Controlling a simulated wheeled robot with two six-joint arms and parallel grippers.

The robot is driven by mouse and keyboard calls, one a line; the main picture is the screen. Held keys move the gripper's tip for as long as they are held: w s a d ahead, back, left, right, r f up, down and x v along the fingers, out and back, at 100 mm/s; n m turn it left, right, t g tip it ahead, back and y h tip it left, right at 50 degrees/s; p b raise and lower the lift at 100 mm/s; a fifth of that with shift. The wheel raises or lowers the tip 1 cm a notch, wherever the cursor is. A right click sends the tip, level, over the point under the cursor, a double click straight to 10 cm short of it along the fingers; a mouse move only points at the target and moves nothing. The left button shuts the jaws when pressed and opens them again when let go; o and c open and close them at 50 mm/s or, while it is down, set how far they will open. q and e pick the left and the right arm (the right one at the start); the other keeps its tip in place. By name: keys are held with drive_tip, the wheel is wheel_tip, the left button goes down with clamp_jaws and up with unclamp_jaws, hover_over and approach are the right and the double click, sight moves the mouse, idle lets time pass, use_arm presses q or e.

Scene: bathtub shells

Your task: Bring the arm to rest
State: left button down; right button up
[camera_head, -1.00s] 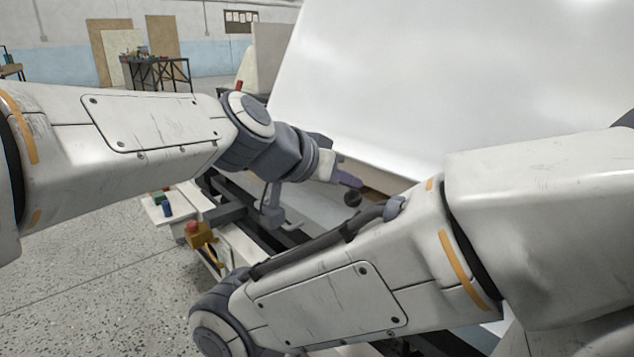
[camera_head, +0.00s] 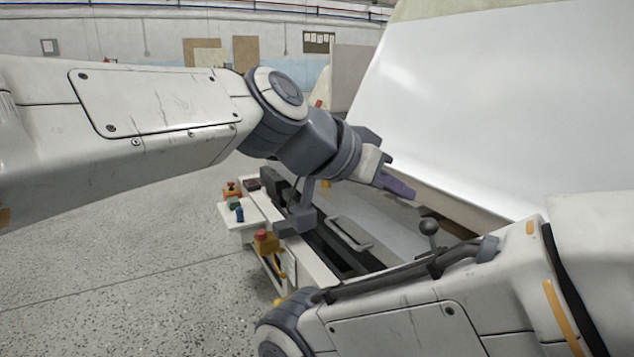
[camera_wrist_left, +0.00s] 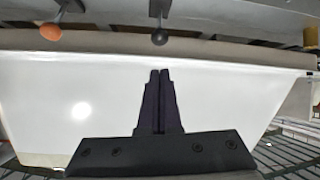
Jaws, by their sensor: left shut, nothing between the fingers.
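My left arm comes in from the left in the head view and ends in the left gripper (camera_head: 400,187), whose purple fingers are together. The wrist view shows the same gripper (camera_wrist_left: 160,75) with its two dark fingers side by side and nothing between them. It is in front of the large white bathtub shell (camera_head: 480,110), near its lower edge. The shell (camera_wrist_left: 60,100) also fills the middle of the wrist view. My right arm crosses the lower right of the head view, and its gripper is out of frame.
A black ball-ended lever (camera_head: 429,228) stands beyond my right arm. A yellow box with a red button (camera_head: 265,242) and a small white shelf with coloured buttons (camera_head: 238,215) sit at the machine's left end. Open speckled floor (camera_head: 130,260) lies to the left.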

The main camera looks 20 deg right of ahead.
use_arm(q)
drive_tip(key=w+a+f+n+t+y, duration=0.1)
drive_tip(key=w+a+f+n+y, duration=0.3)
drive_tip(key=a+f, duration=0.6)
drive_tip(key=w+a+f+n+t+y, duration=0.1)
drive_tip(key=w+a+f+n+y, duration=0.3)
drive_tip(key=a+f, duration=0.6)
drive_tip(key=s+a+f+n+g+y, duration=0.1)
drive_tip(key=s+a+f+n, duration=0.2)
drive_tip(key=a, duration=0.5)
drive_tip(key=s+a+f+y, duration=0.1)
drive_tip(key=s+a+f, duration=0.2)
drive_tip(key=a+f, duration=0.35)
drive_tip(key=s+a+f+n+g+y, duration=0.1)
drive_tip(key=s+a+f+n, duration=0.2)
drive_tip(key=a, duration=0.5)
drive_tip(key=s+d+r+m+g+p, duration=0.2)
drive_tip(key=s+d+r+m+p, duration=0.2)
drive_tip(key=s+d+r+p, duration=0.45)
drive_tip(key=s+d+r+m+g+p, duration=0.1)
drive_tip(key=s+d+r+m+p, duration=0.4)
drive_tip(key=r, duration=0.6)
wheel_tip(320, 180, up, 36)
drive_tip(key=n+p, duration=0.1)
drive_tip(key=p, duration=3.6)
drive_tip(key=shift+s+h, duration=0.15)
drive_tip(key=shift+h, duration=0.25)
